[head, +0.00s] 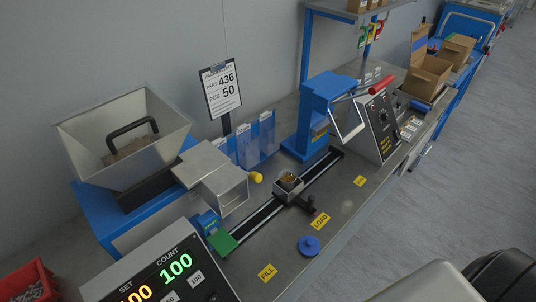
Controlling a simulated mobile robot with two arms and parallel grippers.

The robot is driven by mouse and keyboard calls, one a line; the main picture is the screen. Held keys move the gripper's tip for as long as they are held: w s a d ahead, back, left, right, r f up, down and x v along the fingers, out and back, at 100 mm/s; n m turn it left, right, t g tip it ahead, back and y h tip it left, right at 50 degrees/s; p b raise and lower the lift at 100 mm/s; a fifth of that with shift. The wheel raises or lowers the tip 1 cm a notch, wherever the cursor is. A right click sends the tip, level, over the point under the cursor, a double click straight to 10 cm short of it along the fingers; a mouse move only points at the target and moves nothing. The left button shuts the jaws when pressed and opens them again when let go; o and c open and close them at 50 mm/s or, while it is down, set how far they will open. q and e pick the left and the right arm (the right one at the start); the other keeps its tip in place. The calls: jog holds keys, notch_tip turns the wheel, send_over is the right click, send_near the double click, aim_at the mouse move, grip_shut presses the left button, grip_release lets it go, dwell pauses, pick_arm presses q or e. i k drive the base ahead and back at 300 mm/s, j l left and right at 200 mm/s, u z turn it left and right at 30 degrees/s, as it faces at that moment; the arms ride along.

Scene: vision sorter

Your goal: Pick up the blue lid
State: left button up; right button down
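The blue lid (309,245) is a small round disc with a raised knob. It lies on the grey metal bench top, between the yellow FILL label (268,272) and the yellow LOAD label (321,221). Nothing is touching it from above. Neither gripper shows in the head view. A dark and grey rounded shape at the bottom right seems to be part of my own body.
A small carriage (288,188) with brownish contents sits on the rail behind the lid. A counter box (160,272) stands at the lower left, and a metal hopper (75,135) stands behind it. A blue press (325,100) is farther back.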

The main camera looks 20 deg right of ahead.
aim_at(309, 246)
jog(key=l+z, duration=0.25)
jog(key=z, duration=0.15)
jog(key=l+z, duration=0.3)
jog(key=z, duration=0.15)
jog(key=k+l+z, duration=0.2)
jog(key=k+l, duration=0.15)
jog(key=i, duration=0.4)
